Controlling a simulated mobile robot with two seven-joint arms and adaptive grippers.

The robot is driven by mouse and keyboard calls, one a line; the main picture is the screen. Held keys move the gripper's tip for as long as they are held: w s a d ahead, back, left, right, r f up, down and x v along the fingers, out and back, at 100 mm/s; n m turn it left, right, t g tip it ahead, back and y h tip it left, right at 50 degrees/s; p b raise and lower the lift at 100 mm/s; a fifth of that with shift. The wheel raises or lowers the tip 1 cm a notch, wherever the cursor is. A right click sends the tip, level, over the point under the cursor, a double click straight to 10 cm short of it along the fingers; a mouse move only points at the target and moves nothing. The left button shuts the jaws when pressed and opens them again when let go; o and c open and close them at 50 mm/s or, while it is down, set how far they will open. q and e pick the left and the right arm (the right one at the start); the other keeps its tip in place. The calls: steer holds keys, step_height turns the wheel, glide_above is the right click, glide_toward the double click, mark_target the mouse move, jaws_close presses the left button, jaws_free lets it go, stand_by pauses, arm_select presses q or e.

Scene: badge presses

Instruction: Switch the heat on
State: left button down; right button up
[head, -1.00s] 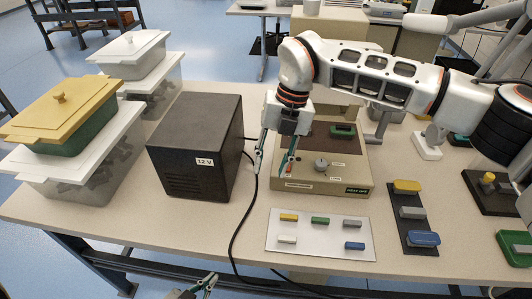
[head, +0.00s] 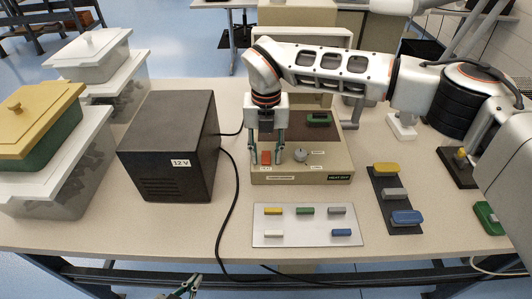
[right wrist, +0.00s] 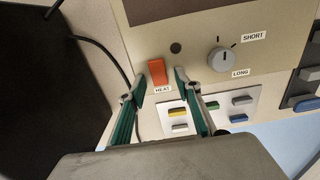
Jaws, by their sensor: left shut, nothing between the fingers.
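The beige press unit (head: 310,176) stands on the table with a red rocker switch (head: 266,157) near its front left. In the right wrist view the red switch (right wrist: 157,71) sits above a "HEAT" label (right wrist: 163,90). A grey knob (right wrist: 221,59) marked SHORT and LONG is to its right. My right gripper (head: 267,160) points down at the switch, its green-lined fingers apart on either side of it, with nothing held. It also shows in the right wrist view (right wrist: 159,80). Contact with the panel cannot be told. My left gripper (head: 190,286) is shut and empty at the bottom edge.
A black 12 V box (head: 170,150) stands left of the press, with a black cable (head: 231,195) between them. A silver plate (head: 308,238) with several coloured blocks lies in front. A dark strip (head: 384,184) of blocks lies to the right.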

jaws_close()
